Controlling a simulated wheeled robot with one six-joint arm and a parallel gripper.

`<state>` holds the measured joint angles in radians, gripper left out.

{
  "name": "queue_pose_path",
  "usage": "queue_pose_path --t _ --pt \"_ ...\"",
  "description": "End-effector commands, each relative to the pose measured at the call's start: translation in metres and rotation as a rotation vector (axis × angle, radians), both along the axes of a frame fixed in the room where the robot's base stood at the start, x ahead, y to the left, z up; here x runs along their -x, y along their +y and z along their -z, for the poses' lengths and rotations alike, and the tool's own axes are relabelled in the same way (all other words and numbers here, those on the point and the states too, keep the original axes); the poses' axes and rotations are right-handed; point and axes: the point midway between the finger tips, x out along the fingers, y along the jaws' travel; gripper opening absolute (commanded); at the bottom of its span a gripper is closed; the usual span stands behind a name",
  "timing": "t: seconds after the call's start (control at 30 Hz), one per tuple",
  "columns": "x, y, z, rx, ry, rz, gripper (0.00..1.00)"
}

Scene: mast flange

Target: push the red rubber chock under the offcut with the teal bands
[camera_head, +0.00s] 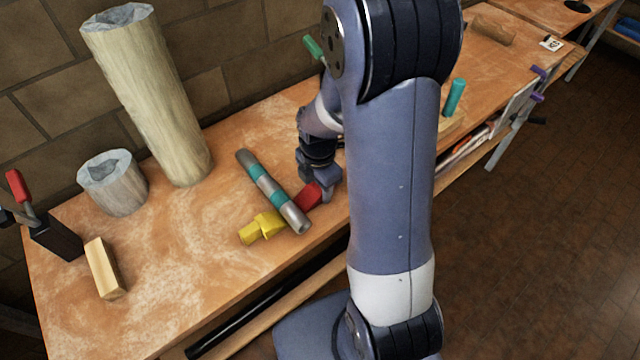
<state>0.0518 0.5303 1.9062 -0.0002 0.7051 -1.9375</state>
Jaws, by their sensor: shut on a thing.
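The offcut (266,185) is a grey pipe with teal bands. It lies slantwise on the wooden bench, its near end toward the front edge. The red chock (308,196) is on the right side of the pipe, close to its near end. I cannot tell whether it touches the pipe. My gripper (325,190) is shut on the red chock, coming down from above right. Its fingers are small and partly hidden by my arm. A yellow chock (264,225) lies on the left side of the pipe, opposite the red one.
A tall pale log (150,100) and a short grey log (113,183) stand at the back left. A wooden block (104,268) and a black holder (56,238) with a red handle are at the left. The bench (190,250) is clear between block and pipe.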

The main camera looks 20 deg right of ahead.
Motion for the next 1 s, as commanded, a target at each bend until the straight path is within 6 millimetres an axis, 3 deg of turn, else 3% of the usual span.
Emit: queue_pose_path --t 0.93,0.97,1.0 --pt "0.004 0.014 0.0 0.0 -0.001 -0.001 0.2" --pt "0.004 0.013 0.0 0.0 -0.001 0.0 0.48" --pt "0.004 0.013 0.0 0.0 -0.001 0.0 0.51"
